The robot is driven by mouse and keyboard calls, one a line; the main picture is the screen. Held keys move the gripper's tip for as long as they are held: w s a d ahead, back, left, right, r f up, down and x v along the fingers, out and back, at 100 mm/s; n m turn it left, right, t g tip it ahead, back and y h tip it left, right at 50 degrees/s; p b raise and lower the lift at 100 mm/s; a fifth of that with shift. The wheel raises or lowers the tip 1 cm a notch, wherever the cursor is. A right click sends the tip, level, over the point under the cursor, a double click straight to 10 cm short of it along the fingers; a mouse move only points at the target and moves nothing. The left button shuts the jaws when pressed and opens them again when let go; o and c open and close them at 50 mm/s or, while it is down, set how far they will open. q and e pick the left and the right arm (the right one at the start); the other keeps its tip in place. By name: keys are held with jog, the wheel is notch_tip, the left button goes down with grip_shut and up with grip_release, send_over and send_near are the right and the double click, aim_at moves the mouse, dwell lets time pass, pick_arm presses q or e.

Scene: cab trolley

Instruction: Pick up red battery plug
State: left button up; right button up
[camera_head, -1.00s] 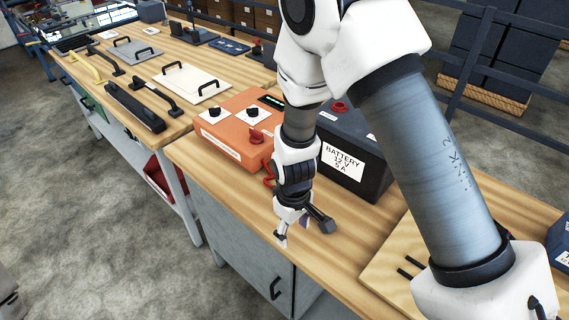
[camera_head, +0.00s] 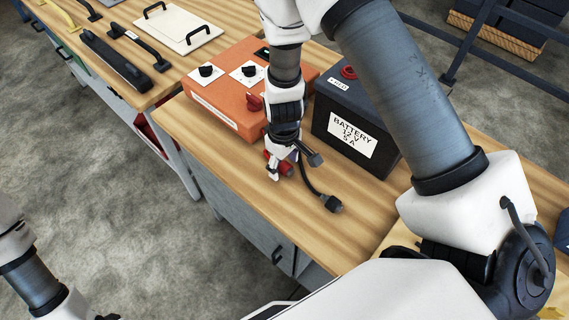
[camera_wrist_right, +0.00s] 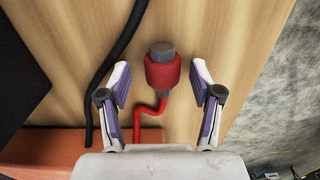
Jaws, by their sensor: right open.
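The red battery plug (camera_wrist_right: 164,72) lies on the wooden bench, a red collar with a grey tip and a red cable. In the right wrist view it sits between the two spread fingers of my right gripper (camera_wrist_right: 161,82), with gaps on both sides. In the head view my right gripper (camera_head: 293,167) points down at the bench in front of the battery, and the red plug (camera_head: 284,168) shows partly behind its fingers. My left arm enters at the lower left; its gripper is mostly cut off by the frame edge.
A black battery (camera_head: 352,128) stands right of the gripper. An orange box (camera_head: 215,88) with knobs stands behind left. A black cable with a plug (camera_head: 331,203) lies close to the right. The bench's front edge is near, with free wood (camera_head: 240,165) to the left.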

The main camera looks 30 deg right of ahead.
jog(key=shift+s+a+r, duration=0.1)
jog(key=shift+s+r, duration=0.05)
jog(key=shift+s, duration=0.05)
jog(key=shift+c, duration=1.3)
grip_shut()
jog(key=shift+r, duration=0.1)
